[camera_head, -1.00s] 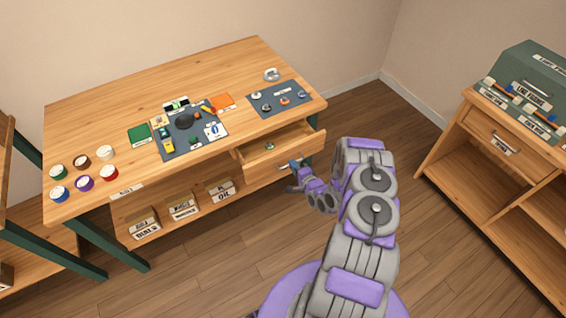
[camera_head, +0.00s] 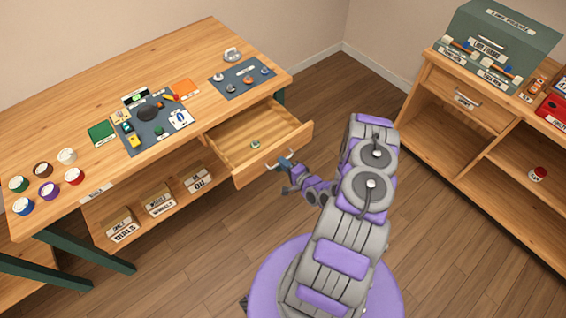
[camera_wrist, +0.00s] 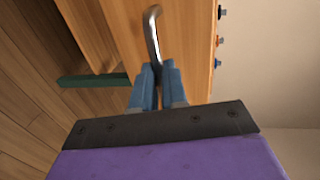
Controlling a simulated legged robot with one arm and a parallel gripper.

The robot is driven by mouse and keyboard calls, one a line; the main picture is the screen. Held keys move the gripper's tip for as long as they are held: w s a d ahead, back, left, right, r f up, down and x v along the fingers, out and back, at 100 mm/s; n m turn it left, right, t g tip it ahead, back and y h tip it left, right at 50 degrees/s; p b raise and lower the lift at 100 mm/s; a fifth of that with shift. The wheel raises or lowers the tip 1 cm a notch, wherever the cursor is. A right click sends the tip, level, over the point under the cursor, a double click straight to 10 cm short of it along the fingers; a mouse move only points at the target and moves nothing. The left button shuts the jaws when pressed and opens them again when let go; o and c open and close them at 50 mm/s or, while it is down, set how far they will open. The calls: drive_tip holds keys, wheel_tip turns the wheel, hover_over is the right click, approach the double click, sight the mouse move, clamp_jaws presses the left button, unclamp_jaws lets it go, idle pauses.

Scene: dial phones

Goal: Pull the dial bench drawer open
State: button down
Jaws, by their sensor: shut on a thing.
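The dial bench (camera_head: 100,205) is a wooden table on dark green legs at the left of the head view. Its drawer (camera_head: 274,156) stands well out from the bench front, and a small round greenish part (camera_head: 255,144) lies inside. My gripper (camera_head: 284,163) is at the drawer front, shut on the metal drawer handle (camera_head: 268,165). In the wrist view my blue fingers (camera_wrist: 157,72) close around one part of the curved handle (camera_wrist: 152,30), against the wooden drawer front.
On the bench lie a dark mat with tools (camera_head: 158,124), a second mat with small parts (camera_head: 242,80), and several coloured pots (camera_head: 49,190). Labelled boxes (camera_head: 160,203) sit on the shelf below. A second cabinet (camera_head: 465,125) stands at the right. Floor between is clear.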

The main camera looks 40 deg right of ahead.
drive_tip(key=shift+f, duration=0.15)
drive_tip(key=c, duration=1.2)
unclamp_jaws()
drive_tip(key=shift+o, duration=0.2)
drive_tip(key=p+v, duration=0.2)
drive_tip(key=v, duration=1.5)
drive_tip(key=shift+s+d, duration=0.1)
